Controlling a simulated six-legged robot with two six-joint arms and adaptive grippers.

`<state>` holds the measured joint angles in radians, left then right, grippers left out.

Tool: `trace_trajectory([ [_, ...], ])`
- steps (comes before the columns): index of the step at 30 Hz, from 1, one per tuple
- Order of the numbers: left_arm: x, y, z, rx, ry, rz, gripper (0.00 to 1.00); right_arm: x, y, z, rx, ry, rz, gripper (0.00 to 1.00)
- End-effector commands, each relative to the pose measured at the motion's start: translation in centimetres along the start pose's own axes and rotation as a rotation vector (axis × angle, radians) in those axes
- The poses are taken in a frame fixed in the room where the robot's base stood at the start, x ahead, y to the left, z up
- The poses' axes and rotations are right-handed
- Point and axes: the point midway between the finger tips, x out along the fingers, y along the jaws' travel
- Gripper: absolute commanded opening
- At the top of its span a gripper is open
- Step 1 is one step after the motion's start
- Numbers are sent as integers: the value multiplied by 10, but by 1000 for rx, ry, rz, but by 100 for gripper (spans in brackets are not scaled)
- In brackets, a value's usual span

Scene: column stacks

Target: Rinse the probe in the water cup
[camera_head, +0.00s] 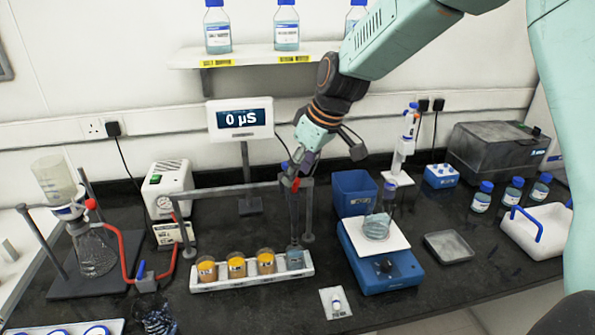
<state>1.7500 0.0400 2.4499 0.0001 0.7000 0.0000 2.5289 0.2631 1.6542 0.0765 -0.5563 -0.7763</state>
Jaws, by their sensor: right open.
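The dark, slim probe (293,215) stands upright, its lower end at the clear water cup (295,258) at the right end of a white rack. I cannot tell whether its tip is in the water. My right gripper (318,160) is open above the probe's top, near a red and blue part; whether it touches this is unclear. The meter (240,118) behind reads 0 µS. My left gripper is out of view.
Several amber cups (236,265) share the white rack (240,283). A horizontal bar (235,189) on posts runs behind them. A blue stirrer plate (385,275) with a flask (377,225) stands to the right, a filter flask (95,255) at left.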

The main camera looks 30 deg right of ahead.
Motion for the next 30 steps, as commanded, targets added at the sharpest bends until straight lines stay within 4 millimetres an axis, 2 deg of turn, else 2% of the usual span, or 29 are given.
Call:
trace_trajectory([
  [9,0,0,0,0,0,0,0,-66,0,-1,-1,5,2,49],
  [15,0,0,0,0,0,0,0,-96,0,-1,-1,4,2,49],
  [21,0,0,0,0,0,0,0,-108,0,0,-1,2,1,49],
  [30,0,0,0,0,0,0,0,-109,0,0,-1,2,2,49],
])
